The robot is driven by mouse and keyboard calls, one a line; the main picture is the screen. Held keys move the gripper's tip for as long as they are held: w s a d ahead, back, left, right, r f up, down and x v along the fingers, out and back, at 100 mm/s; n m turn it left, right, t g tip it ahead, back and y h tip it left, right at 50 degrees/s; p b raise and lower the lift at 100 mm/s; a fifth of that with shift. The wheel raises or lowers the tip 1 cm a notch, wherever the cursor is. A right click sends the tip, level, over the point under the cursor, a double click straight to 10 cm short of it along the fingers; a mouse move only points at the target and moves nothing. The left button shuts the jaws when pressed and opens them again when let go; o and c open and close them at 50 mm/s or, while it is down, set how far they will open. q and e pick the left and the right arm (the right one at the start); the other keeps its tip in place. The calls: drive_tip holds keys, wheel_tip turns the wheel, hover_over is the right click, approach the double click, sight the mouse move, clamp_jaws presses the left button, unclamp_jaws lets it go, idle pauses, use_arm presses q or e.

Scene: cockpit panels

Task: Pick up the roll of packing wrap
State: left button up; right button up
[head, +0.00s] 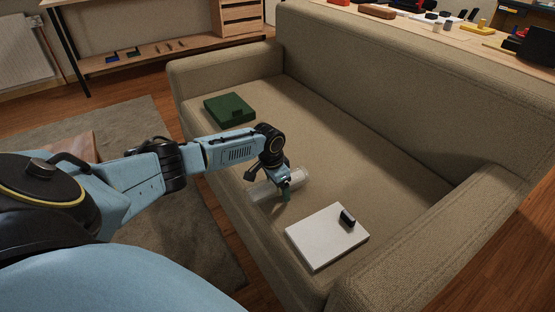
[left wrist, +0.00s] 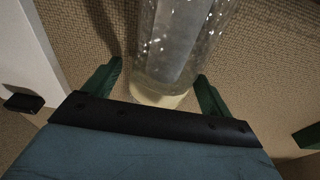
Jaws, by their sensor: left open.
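The roll of packing wrap (head: 264,191) is a clear, shiny cylinder lying on the sofa seat, partly hidden by my left gripper in the head view. It also shows in the left wrist view (left wrist: 182,45), with its pale end near the gripper's palm. My left gripper (head: 285,194) is over the roll. In the left wrist view its two green fingers (left wrist: 158,78) are apart, one on each side of the roll, with a gap showing at the left finger. I cannot tell whether the right finger touches it. My right gripper is not in view.
On the beige sofa (head: 330,135), a green box (head: 230,109) lies beyond the roll. A white flat box (head: 322,240) with a small dark object (head: 347,218) on it lies nearer. The sofa's armrests and backrest rise around the seat. A cluttered table (head: 455,40) stands behind.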

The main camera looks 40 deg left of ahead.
use_arm(q)
drive_tip(key=c, duration=1.1)
drive_tip(key=shift+r, duration=0.1)
